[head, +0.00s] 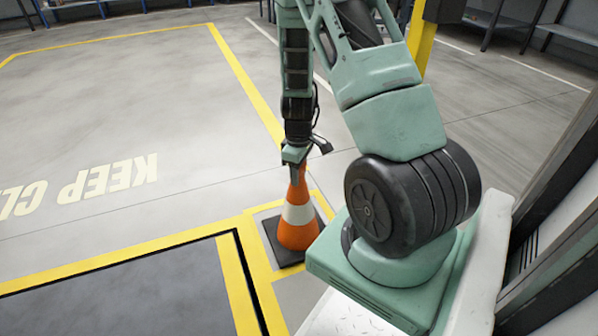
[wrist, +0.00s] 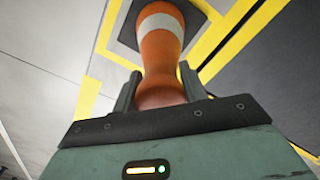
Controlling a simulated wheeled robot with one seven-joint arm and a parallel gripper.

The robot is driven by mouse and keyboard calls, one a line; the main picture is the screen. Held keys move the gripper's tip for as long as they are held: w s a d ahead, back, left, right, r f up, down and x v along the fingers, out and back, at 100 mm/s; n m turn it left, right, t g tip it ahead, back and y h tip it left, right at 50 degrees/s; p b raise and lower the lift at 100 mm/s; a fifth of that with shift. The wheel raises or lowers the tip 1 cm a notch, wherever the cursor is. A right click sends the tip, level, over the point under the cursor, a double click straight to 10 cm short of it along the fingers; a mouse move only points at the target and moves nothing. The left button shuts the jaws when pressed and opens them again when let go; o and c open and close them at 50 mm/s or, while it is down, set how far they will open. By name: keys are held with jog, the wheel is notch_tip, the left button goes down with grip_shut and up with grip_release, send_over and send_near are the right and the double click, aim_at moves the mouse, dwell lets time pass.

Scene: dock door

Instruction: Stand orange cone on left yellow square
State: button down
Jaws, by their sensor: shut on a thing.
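The orange cone (head: 298,232) has a white band and a dark square base, and it stands upright. My gripper (head: 295,162) is shut on its narrow top from above. The wrist view shows the cone (wrist: 160,55) between the two fingers, with its base farther off. The base lies within a yellow square outline (head: 258,211), beside the corner of the yellow floor lines. I cannot tell for sure whether the base touches the floor. My arm hides the right part of the square. No second square shows clearly.
A dark plate (head: 130,300) edged with yellow lies at the lower left. KEEP CLEAR lettering (head: 108,178) marks open grey floor inside a yellow border. A yellow post (head: 421,45) stands behind my arm. Shelving (head: 90,8) lines the back.

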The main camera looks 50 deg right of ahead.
jog(key=c, duration=0.8)
grip_release()
jog(key=shift+f, duration=0.1)
notch_tip(320, 180, up, 12)
jog(key=p, duration=0.7)
jog(key=shift+r+p, duration=0.2)
jog(key=shift+p, duration=0.15)
jog(key=a+r+n, duration=0.1)
jog(key=a+r, duration=0.2)
jog(key=a, duration=0.5)
jog(key=w+a+r+n+y, duration=0.1)
jog(key=a+r, duration=0.3)
jog(key=a, duration=0.5)
jog(key=a+r+n, duration=0.1)
jog(key=a+r, duration=0.2)
jog(key=a, duration=0.5)
jog(key=s+a+r+n, duration=0.1)
jog(key=s+a+r, duration=0.2)
jog(key=s+a, duration=0.4)
jog(key=s+a+r+n, duration=0.1)
jog(key=s+a+r, duration=0.3)
jog(key=s+a, duration=0.3)
jog(key=shift+s, duration=0.8)
